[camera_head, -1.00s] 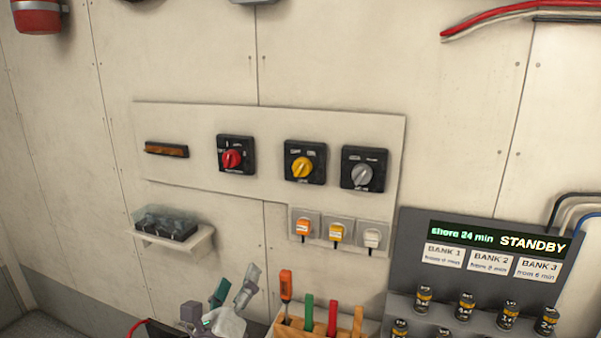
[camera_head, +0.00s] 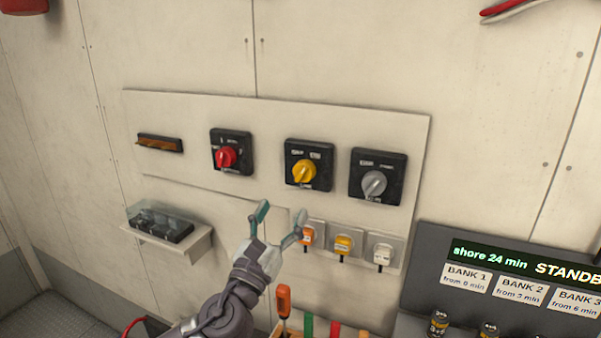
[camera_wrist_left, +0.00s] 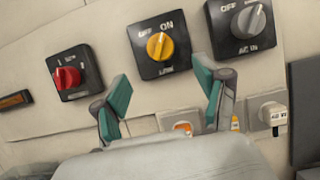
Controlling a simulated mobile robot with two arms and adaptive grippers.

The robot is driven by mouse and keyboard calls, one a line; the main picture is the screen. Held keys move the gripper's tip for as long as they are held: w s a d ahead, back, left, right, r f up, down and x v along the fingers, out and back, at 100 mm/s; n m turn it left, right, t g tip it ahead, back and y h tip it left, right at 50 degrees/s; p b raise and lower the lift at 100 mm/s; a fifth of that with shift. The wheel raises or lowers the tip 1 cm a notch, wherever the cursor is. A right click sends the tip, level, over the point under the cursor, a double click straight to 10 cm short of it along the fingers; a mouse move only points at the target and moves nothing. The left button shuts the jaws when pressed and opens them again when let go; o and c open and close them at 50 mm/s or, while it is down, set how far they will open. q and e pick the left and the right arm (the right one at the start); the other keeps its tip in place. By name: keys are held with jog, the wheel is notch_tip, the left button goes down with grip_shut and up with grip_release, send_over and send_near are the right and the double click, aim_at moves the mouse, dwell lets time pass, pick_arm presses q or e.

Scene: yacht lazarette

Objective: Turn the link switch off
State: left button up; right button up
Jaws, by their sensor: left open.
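The link switch (camera_head: 308,165) is a black square plate with a yellow rotary knob on the cream wall panel. It also shows in the left wrist view (camera_wrist_left: 159,46), marked OFF and ON, with its lower label reading LINK, somewhat blurred. Its knob is tilted, the upper end leaning toward the ON side. My left gripper (camera_head: 280,224) is open and empty, below and slightly left of the link switch, apart from it. In the left wrist view its two teal fingertips (camera_wrist_left: 164,98) point up, with the link switch above and between them. My right gripper is not in view.
A red-knob switch (camera_head: 231,152) is to the left and a grey-knob AC IN switch (camera_head: 378,176) to the right. Plugs in sockets, including an orange one (camera_head: 308,234), sit below the panel. A small shelf (camera_head: 198,246) juts out at left. A display unit (camera_head: 430,265) stands at right.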

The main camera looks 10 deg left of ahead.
aim_at(301, 178)
pick_arm(q)
jog(key=p+x, duration=0.1)
jog(key=x, duration=0.3)
jog(key=shift+w+d+r, duration=0.1)
jog(key=shift+w+r, duration=0.1)
jog(key=x, duration=0.2)
jog(key=p+x, duration=0.1)
jog(key=x, duration=0.1)
jog(key=shift+w+f, duration=0.15)
jog(key=shift+f, duration=0.05)
jog(key=shift+w+r+p, duration=0.2)
jog(key=shift+w+p, duration=0.15)
jog(key=shift+w, duration=0.1)
jog(key=shift+w+d, duration=0.1)
jog(key=shift+c, duration=0.5)
jog(key=c, duration=1.1)
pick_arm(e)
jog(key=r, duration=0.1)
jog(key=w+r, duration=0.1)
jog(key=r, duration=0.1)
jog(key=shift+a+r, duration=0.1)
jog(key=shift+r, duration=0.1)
